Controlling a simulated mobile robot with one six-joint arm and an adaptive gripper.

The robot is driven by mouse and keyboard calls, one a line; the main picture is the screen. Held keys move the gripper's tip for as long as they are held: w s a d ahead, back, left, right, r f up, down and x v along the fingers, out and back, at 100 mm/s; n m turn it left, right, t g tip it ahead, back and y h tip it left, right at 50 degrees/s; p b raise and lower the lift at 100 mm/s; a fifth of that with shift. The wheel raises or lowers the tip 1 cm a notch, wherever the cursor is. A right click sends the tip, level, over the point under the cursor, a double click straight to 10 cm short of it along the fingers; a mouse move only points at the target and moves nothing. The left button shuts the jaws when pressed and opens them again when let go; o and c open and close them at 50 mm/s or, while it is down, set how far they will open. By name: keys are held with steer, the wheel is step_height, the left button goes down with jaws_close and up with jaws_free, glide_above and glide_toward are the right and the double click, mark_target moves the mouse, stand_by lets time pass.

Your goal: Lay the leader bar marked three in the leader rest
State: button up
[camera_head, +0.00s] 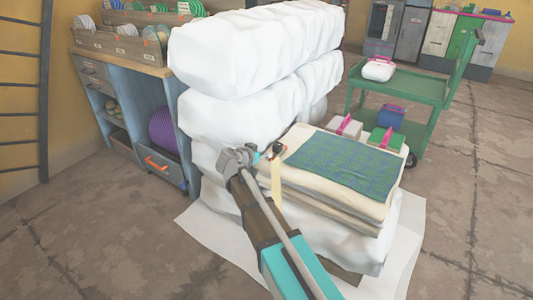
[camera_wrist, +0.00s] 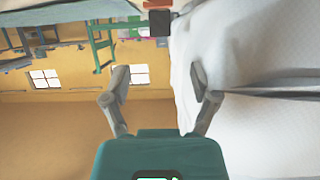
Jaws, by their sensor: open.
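My gripper (camera_wrist: 160,80) is open in the wrist view, its two grey fingers spread with nothing between the tips. In the head view it is small beside the stack of folded cloth and white bales, partly hidden by my wrist. A dark block (camera_wrist: 160,22) with a reddish top lies beyond the fingers in the wrist view. A small dark and red thing (camera_head: 278,150) and a pale upright strip (camera_head: 276,182) show near my gripper in the head view; I cannot tell what they are. I cannot pick out the leader bar marked three or the leader rest.
Tall white bales (camera_head: 255,45) stand behind folded cloth with a green patterned piece (camera_head: 345,160) on top. A blue-grey cabinet (camera_head: 135,110) stands left, a green cart (camera_head: 410,85) right. Open floor (camera_head: 470,220) lies right and front. The wrist view is upside down.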

steer(key=s+d+f+n+g+y, duration=0.2)
steer(key=s+d+f+g, duration=0.55)
steer(key=s+d, duration=0.55)
steer(key=s+d+f+n+g+y, duration=0.1)
steer(key=s+f+n+y, duration=0.1)
steer(key=s, duration=0.5)
steer(key=s+d+f+n+g+y, duration=0.1)
steer(key=s+f+n+g+y, duration=0.1)
steer(key=s, duration=0.4)
steer(key=shift+s+d+n+y, duration=0.2)
steer(key=shift+s+n+y, duration=0.15)
steer(key=shift+n+y, duration=0.45)
steer(key=shift+g, duration=0.25)
step_height(320, 180, up, 7)
steer(key=p, duration=0.7)
